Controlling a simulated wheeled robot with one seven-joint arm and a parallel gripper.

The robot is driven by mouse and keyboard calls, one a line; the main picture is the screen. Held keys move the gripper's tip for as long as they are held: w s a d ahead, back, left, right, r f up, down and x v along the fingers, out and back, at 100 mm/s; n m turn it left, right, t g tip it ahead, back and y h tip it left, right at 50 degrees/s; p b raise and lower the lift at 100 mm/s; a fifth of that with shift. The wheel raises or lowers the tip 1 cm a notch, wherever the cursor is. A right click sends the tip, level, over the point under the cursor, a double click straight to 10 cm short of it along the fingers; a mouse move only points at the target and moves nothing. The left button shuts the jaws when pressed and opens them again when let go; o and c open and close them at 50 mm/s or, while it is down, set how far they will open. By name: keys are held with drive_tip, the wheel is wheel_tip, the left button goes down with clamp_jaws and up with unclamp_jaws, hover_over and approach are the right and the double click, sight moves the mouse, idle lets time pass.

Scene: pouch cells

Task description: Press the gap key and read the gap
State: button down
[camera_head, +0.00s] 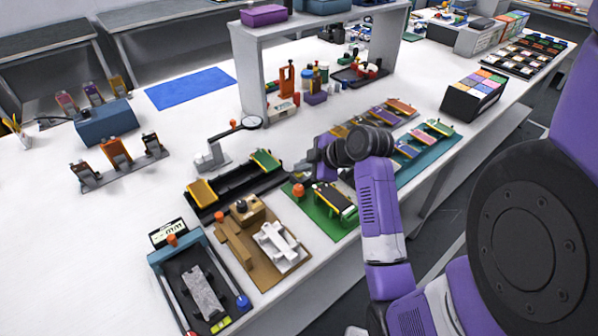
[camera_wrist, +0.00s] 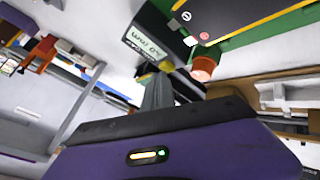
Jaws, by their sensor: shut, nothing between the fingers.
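A green board (camera_head: 322,222) lies at the table's front edge, with a black yellow-edged plate and an orange knob (camera_head: 298,190) on it. In the wrist view the black plate (camera_wrist: 245,12) is at the top, with the orange knob (camera_wrist: 204,67) below it. A small dark readout box (camera_wrist: 158,35) stands beside the board; its digits appear upside down and are too small to read surely. A pale key-like block (camera_wrist: 191,41) is by the box; I cannot tell whether it is the gap key. My gripper (camera_head: 303,168) is shut and empty; its fingers (camera_wrist: 158,92) are close below the readout box.
A brown fixture (camera_head: 262,270) and a tray device with a display (camera_head: 168,234) stand left of the green board. A black rack (camera_head: 232,190) and a magnifier (camera_head: 250,122) are behind. A white shelf (camera_head: 250,70) rises farther back.

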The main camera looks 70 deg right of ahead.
sight(302, 177)
drive_tip(key=shift+r+p, duration=0.9)
drive_tip(key=shift+r, duration=0.05)
wheel_tip(302, 177, up, 5)
drive_tip(key=p, duration=0.4)
idle(0.8)
